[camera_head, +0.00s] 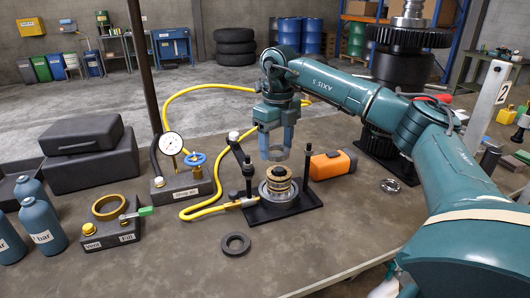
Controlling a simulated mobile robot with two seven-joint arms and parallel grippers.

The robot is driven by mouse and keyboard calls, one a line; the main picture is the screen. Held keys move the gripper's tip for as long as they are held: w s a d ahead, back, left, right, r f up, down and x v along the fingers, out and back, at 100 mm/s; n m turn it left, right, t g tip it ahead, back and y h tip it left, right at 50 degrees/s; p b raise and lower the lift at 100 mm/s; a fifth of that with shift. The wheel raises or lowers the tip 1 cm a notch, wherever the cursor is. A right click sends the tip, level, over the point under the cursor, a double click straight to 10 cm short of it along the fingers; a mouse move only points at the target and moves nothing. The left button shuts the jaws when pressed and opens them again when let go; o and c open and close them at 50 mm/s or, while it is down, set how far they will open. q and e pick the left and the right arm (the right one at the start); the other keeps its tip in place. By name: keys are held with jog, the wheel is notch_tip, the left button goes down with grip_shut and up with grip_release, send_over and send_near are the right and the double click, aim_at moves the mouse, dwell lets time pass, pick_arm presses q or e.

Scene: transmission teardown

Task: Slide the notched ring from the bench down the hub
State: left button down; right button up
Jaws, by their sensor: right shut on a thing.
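My right gripper (277,146) hangs above the fixture, pointing down. It is shut on a blue-grey ring (274,154), which shows at the fingertips. Notches on this ring are too small to make out. The hub (279,184) stands below it, with brass-coloured rings around it, in a round metal housing on a black base plate. The held ring is above the hub and apart from it. A dark flat ring (236,244) lies on the bench in front of the fixture. My left gripper is not in view.
A yellow hose (190,212) runs to the fixture. A gauge block (182,186) stands to the left. The front bench (290,255) is mostly clear.

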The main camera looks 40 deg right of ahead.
aim_at(279, 169)
jog(key=shift+w+d, duration=0.4)
jog(key=shift+d, duration=0.2)
jog(key=shift+w+d, duration=0.35)
jog(key=shift+d, duration=0.2)
jog(key=shift+s+f, duration=0.15)
jog(key=shift+f, duration=3)
jog(key=o, duration=1.3)
jog(key=shift+f, duration=0.1)
jog(key=shift+c, duration=0.2)
